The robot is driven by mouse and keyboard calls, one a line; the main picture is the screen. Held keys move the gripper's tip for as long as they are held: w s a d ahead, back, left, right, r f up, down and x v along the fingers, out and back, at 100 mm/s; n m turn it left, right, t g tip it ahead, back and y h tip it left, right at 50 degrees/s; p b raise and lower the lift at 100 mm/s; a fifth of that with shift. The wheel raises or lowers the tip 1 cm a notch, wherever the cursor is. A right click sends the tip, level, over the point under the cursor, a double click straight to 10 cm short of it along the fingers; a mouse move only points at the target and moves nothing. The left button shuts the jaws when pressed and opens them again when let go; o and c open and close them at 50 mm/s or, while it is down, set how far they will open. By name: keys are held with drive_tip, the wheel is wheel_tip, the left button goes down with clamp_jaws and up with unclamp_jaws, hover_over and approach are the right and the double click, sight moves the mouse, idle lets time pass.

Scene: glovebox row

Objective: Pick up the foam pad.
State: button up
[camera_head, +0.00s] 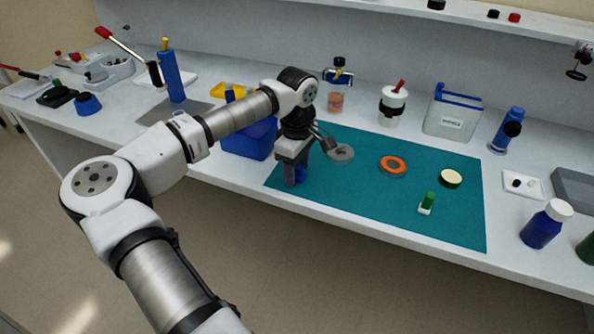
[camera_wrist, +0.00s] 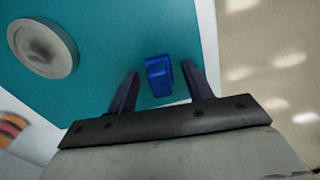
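A small blue block (camera_wrist: 159,75), which may be the foam pad, lies on the teal mat (camera_wrist: 110,25) near its edge. My gripper (camera_wrist: 161,88) is open, with one finger on each side of the block and a visible gap on both sides. In the head view my gripper (camera_head: 296,179) points down over the mat's front left corner. Only a bit of the blue block (camera_head: 301,173) shows there, behind a finger. I cannot tell how high the fingertips are above the mat.
A grey round dish (camera_head: 341,153) sits just right of my gripper. An orange ring (camera_head: 393,163), a cream disc (camera_head: 450,178) and a green-and-white piece (camera_head: 427,203) lie further right on the mat. A blue bin (camera_head: 247,141) stands close on the left. The bench's front edge is near.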

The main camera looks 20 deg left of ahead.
sight(298, 165)
drive_tip(key=c, duration=0.9)
drive_tip(key=shift+r, duration=0.1)
wheel_tip(298, 165, up, 20)
drive_tip(key=shift+f+b, duration=0.1)
drive_tip(key=shift+b, duration=1)
drive_tip(key=shift+o, duration=1.1)
drive_tip(key=shift+c, duration=0.9)
drive_tip(key=shift+w+d, duration=0.1)
